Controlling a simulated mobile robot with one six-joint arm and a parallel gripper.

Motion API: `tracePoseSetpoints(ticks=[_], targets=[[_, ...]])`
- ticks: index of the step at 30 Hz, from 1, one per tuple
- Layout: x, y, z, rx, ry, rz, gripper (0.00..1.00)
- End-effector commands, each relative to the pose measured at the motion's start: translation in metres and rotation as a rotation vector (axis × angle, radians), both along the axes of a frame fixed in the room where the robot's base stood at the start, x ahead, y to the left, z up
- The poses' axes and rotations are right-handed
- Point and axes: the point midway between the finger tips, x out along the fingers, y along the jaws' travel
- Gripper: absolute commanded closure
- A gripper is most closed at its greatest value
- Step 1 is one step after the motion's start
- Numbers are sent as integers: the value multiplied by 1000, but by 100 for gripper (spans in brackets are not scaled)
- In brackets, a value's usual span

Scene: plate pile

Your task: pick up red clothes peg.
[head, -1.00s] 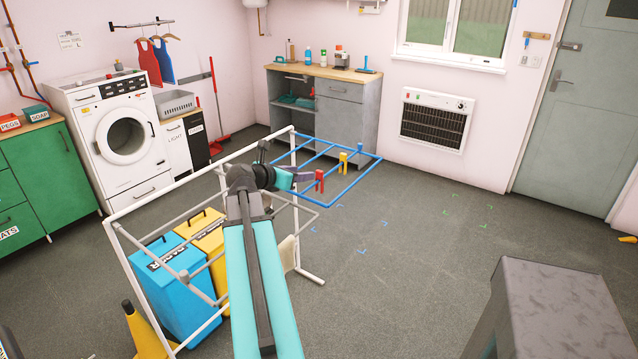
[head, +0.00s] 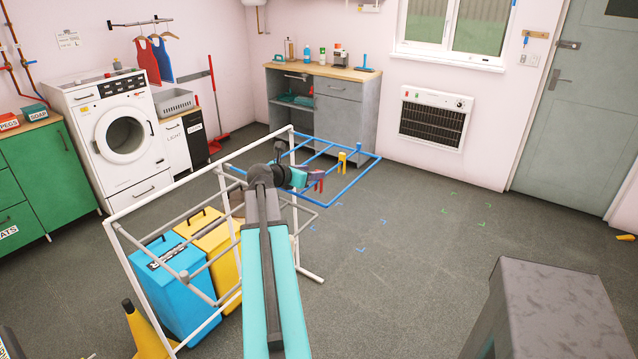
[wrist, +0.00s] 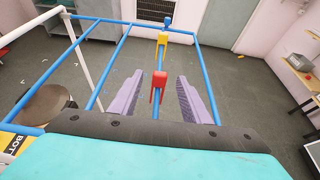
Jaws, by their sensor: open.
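The red clothes peg (wrist: 159,82) sits clipped on a blue rail of the drying rack in the wrist view. It lies between and a little beyond the two purple fingers of my gripper (wrist: 160,98). The fingers are apart and do not touch the peg. In the head view the red peg (head: 319,184) is partly hidden by my gripper (head: 312,178). A yellow peg (head: 342,158) is clipped farther along the same rail; it also shows in the wrist view (wrist: 162,40).
The blue rack frame (head: 352,188) has several parallel rails around the pegs. A white frame (head: 223,180) stands beside it, with a blue bin (head: 180,290) and a yellow bin (head: 212,245) under it. In the wrist view a blue peg (wrist: 168,21) is at the rack's far end.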

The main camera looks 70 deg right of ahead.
Motion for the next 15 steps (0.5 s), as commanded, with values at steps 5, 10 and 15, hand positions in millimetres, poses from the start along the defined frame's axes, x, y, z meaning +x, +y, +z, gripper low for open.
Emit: tracePoseSetpoints(ticks=[5, 10, 15], targets=[[-3, -10, -4, 1, 1, -1, 57], [-9, -28, -12, 1, 0, -1, 57], [-12, -41, -19, 1, 0, 0, 57]])
